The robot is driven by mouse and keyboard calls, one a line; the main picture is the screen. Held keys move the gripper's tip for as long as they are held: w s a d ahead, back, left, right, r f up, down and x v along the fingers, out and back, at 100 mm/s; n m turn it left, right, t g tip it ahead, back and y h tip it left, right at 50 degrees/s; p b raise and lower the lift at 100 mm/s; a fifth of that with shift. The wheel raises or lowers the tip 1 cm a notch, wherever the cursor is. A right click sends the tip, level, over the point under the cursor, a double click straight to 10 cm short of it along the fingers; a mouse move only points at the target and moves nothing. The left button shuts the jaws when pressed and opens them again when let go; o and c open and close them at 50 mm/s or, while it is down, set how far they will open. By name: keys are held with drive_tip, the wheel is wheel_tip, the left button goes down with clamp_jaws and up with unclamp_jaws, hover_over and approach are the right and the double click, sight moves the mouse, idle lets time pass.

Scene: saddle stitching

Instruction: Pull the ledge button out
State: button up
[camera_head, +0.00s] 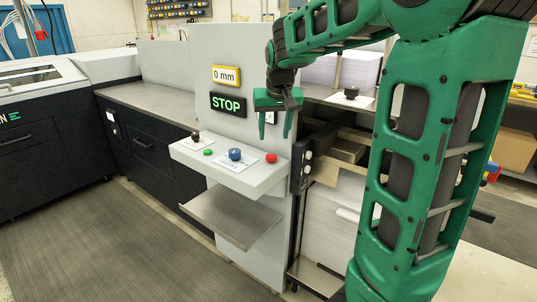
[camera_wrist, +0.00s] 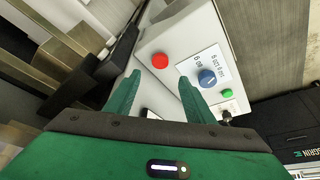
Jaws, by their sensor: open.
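A light grey ledge (camera_head: 252,184) juts from the grey machine panel. On it, from left to right, are a black knob (camera_head: 195,136), a green button (camera_head: 208,152), a blue knob (camera_head: 235,154) on a white label and a red button (camera_head: 271,158). My gripper (camera_head: 274,135) is open and empty, fingers pointing down, above the right end of the ledge near the red button. In the wrist view the red button (camera_wrist: 159,61) shows beyond and between the open fingertips. The blue knob (camera_wrist: 207,77) and green button (camera_wrist: 227,93) lie to the right. No contact is visible.
A STOP sign (camera_head: 228,104) and a "0 mm" display (camera_head: 226,75) are on the panel behind. A metal tray (camera_head: 232,217) hangs below the ledge. A dark bracket (camera_head: 300,167) stands right of the ledge. The floor (camera_head: 120,235) at left is clear.

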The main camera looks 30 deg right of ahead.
sight(271, 156)
drive_tip(key=x, duration=1)
drive_tip(key=shift+s+f, duration=0.1)
